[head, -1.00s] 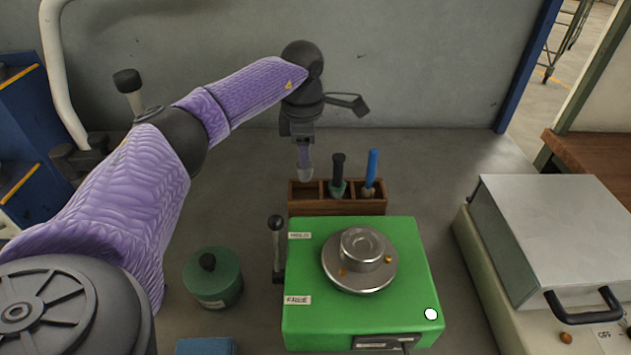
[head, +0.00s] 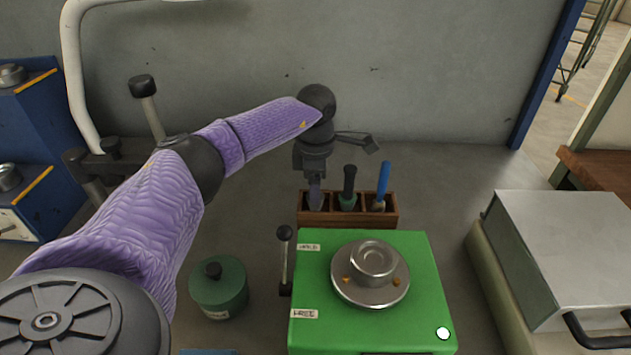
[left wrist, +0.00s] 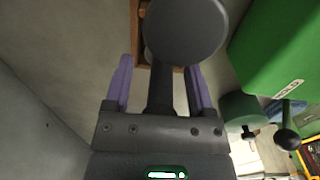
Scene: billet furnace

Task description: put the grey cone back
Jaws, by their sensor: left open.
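My left gripper (head: 315,205) points down at the left compartment of the wooden rack (head: 340,218). Its jaws are open, and the two purple fingers stand apart in the left wrist view (left wrist: 160,75). A dark stem (left wrist: 160,92) shows between them; it may be the cone tool's handle. The grey cone itself is not clearly visible, being hidden by the gripper and the rack's wall. A black-handled tool with a green base (head: 349,185) stands in the middle compartment, and a blue-handled tool (head: 383,180) in the right one. My right gripper is not in view.
A green machine (head: 420,260) with a round metal chuck (head: 372,270) stands in front of the rack, a black-knobbed lever (head: 285,255) at its left. A green canister (head: 219,288) is left of that. A metal-lidded box (head: 570,240) stands right. A large dark disc (left wrist: 186,30) fills the upper wrist view.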

